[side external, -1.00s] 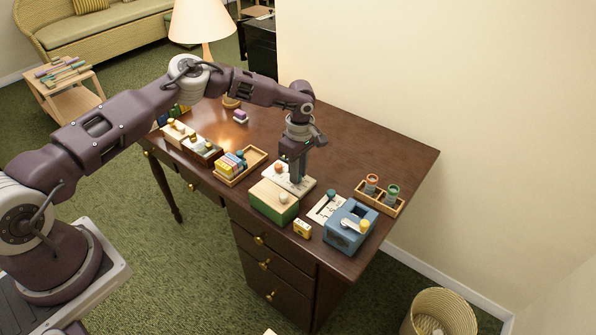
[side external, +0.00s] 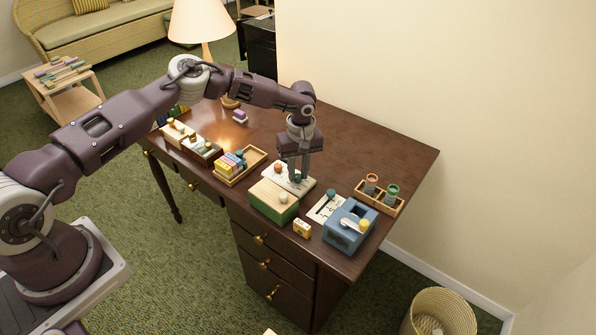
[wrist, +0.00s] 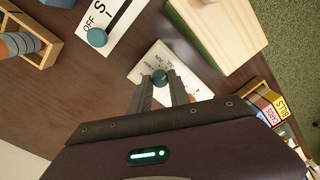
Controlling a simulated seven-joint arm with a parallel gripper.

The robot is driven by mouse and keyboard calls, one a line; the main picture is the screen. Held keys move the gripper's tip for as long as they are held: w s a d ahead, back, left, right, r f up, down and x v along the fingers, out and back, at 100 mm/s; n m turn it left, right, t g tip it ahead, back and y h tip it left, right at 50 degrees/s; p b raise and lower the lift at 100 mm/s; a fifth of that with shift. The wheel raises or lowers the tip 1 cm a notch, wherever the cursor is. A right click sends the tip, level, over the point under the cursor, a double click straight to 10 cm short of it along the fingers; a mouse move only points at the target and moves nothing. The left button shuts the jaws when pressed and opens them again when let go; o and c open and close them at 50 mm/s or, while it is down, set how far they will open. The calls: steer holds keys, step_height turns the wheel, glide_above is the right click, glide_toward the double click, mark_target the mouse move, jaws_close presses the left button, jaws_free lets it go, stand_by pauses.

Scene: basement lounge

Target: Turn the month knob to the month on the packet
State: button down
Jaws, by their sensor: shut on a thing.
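In the wrist view the board (wrist: 190,85) carries small lettering that I can only partly make out. My gripper (side external: 299,180) points down over the board. In the wrist view my gripper (wrist: 160,84) has its fingertips shut on the teal month knob (wrist: 160,75). The month it points at is not readable. A small yellow packet (side external: 302,228) stands near the desk's front edge; its print is too small to read.
The wood-topped green box (side external: 275,200) stands close in front of the board. A slider plate (side external: 322,208), a blue device (side external: 350,226) and a wooden rack (side external: 379,198) are to the right. A tray of coloured blocks (side external: 241,167) is left.

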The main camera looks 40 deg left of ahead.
stand_by(0.4)
steer(key=c, duration=1.2)
jaws_free()
